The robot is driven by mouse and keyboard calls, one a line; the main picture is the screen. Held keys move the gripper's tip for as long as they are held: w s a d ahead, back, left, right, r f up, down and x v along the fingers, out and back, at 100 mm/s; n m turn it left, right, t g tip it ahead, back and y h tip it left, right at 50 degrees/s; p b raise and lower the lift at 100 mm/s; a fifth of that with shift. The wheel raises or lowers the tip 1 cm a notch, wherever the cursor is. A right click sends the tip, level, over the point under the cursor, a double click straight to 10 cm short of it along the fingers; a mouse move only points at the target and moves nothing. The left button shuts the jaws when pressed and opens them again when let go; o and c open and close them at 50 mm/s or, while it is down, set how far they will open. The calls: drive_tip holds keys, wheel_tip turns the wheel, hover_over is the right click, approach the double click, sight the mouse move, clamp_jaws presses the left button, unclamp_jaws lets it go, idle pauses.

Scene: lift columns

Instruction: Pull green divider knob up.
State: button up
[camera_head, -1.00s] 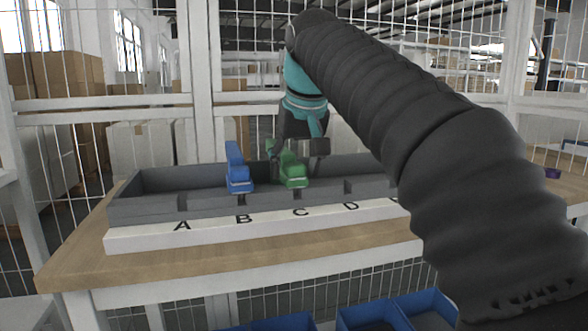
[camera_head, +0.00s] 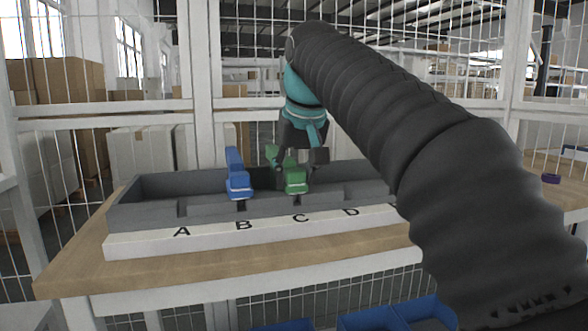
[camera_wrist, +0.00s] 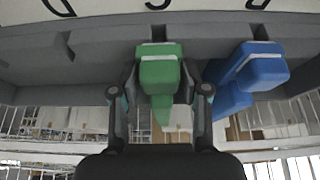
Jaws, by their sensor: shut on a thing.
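The green divider knob (camera_head: 296,184) stands above the front wall of a grey bin tray (camera_head: 150,212), near label C. It also shows in the wrist view, centred between my fingers (camera_wrist: 160,72). My gripper (camera_head: 297,170) points down from above and is shut on the green knob, one dark finger on each side. In the wrist view my gripper (camera_wrist: 160,88) has its fingers close against the knob's sides. The knob's lower end and any divider plate under it are hidden.
A blue divider knob (camera_head: 238,184) stands close to the left, near label B, and to the right in the wrist view (camera_wrist: 262,68). A wooden table (camera_head: 80,262) bears the tray. Blue bins (camera_head: 425,308) are below.

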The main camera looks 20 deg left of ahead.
sight(294, 168)
drive_tip(key=shift+r+p, duration=0.45)
drive_tip(key=shift+r, duration=0.25)
drive_tip(key=shift+r+p, duration=0.25)
drive_tip(key=shift+p, duration=0.2)
drive_tip(key=shift+c, duration=0.8)
drive_tip(key=shift+r, duration=0.1)
drive_tip(key=shift+r+p, duration=0.4)
drive_tip(key=shift+p, duration=0.25)
drive_tip(key=o, duration=0.9)
